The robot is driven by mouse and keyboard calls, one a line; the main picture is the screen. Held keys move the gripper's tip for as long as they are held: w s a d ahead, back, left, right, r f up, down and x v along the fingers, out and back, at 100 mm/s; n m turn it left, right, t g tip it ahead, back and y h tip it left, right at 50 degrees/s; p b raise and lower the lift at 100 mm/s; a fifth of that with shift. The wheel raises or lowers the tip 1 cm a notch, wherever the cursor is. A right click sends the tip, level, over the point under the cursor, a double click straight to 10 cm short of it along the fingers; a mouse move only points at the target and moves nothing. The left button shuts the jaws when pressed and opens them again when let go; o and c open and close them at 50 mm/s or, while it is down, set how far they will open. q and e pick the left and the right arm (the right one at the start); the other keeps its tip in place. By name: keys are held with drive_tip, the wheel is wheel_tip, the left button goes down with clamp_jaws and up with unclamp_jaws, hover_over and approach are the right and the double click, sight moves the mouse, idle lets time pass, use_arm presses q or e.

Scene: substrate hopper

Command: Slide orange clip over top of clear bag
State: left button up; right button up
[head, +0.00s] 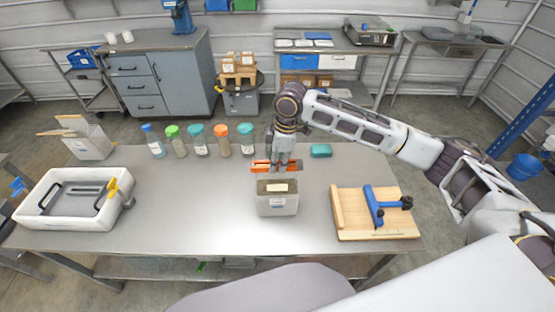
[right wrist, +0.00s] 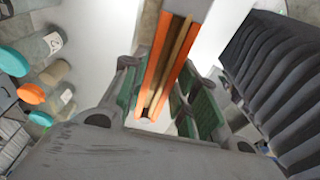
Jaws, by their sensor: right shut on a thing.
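The clear bag (head: 278,207) stands upright at the middle of the steel table, with brown contents and a pale label near its top. The orange clip (head: 260,167) lies level across, at or just beyond the bag's top edge in the head view; I cannot tell if they touch. My right gripper (head: 283,163) points down and is shut on the clip. In the right wrist view the clip (right wrist: 155,70) shows as two orange bars with a tan strip between them, between the green-padded fingers (right wrist: 157,105). My left gripper is out of view.
Several capped bottles (head: 200,141) stand in a row at the back left. A teal block (head: 321,151) lies right of my gripper. A wooden board with a blue tool (head: 376,212) is at the right, a white tub (head: 42,215) at the left. Table between tub and bag is clear.

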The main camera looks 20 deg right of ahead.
drive_tip(key=shift+p, duration=0.7)
idle(0.7)
drive_tip(key=o, duration=1)
drive_tip(key=shift+o, duration=0.6)
drive_tip(key=o, duration=0.5)
